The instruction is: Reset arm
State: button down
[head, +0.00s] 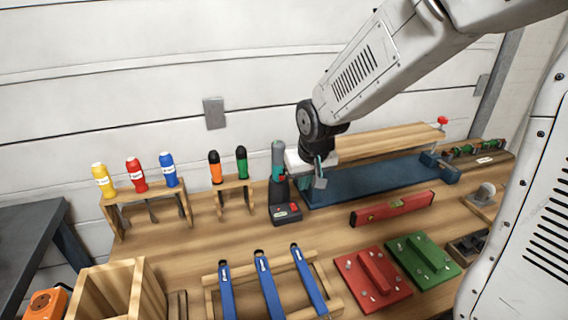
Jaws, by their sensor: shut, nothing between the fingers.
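My white arm reaches in from the upper right in the head view. Its dark wrist ends in my gripper (319,176), which is shut and empty. The gripper points down over the workbench (240,250), in front of the left end of a wooden board and just right of a grey-green upright tool (279,185). I cannot tell whether its fingertips touch anything behind them.
A wooden board (390,141) sits above a blue vise (375,180). A red level (391,209), red plate (372,279), green plate (424,260) and blue-handled tools (268,287) lie nearer. Screwdriver racks (145,203) stand left, beside an open wooden box (118,290).

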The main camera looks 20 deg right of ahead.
jog(key=s+d+r+g, duration=0.1)
jog(key=s+r, duration=0.4)
jog(key=s, duration=0.8)
jog(key=s+d+r+g, duration=0.1)
jog(key=s+r, duration=0.5)
jog(key=s, duration=0.7)
jog(key=shift+d+r, duration=0.15)
jog(key=shift+d, duration=0.55)
